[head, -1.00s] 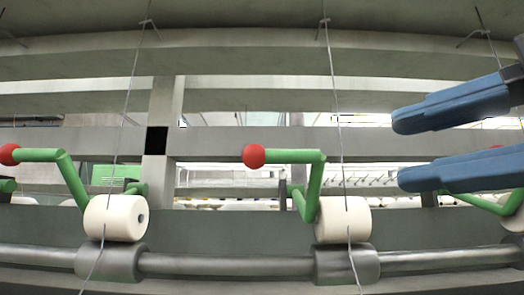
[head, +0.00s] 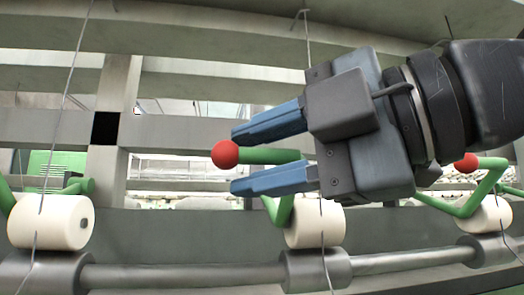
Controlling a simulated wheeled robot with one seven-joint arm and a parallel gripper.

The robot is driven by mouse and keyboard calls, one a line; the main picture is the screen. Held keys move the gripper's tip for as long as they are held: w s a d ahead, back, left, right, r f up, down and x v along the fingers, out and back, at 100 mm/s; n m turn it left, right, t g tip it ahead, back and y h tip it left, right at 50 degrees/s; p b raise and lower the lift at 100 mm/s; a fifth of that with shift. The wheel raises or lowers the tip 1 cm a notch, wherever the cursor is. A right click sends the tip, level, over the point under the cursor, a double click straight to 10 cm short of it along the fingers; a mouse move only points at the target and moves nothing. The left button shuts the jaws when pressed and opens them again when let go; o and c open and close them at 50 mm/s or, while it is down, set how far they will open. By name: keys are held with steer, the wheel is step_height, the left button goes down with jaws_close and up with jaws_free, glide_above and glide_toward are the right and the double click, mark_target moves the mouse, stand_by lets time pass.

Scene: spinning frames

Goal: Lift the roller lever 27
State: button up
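A green roller lever (head: 272,156) with a red ball knob (head: 225,154) stands at the middle of the head view. Its lower arm drops toward a white roller (head: 309,226), and part of the lever is hidden behind my gripper. My gripper (head: 234,162) reaches in from the right, its two blue fingers open, one above and one below the lever's bar just right of the knob. A gap shows between the bar and each finger. I cannot read any number on the levers.
Another green lever with a red knob (head: 466,163) and white roller (head: 487,215) stands to the right. A further white roller (head: 50,222) is at left. A grey shaft (head: 180,275) runs along the bottom. Thin yarns (head: 309,60) hang down in front of the rollers.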

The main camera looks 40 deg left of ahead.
jaws_close()
stand_by(0.3)
stand_by(0.3)
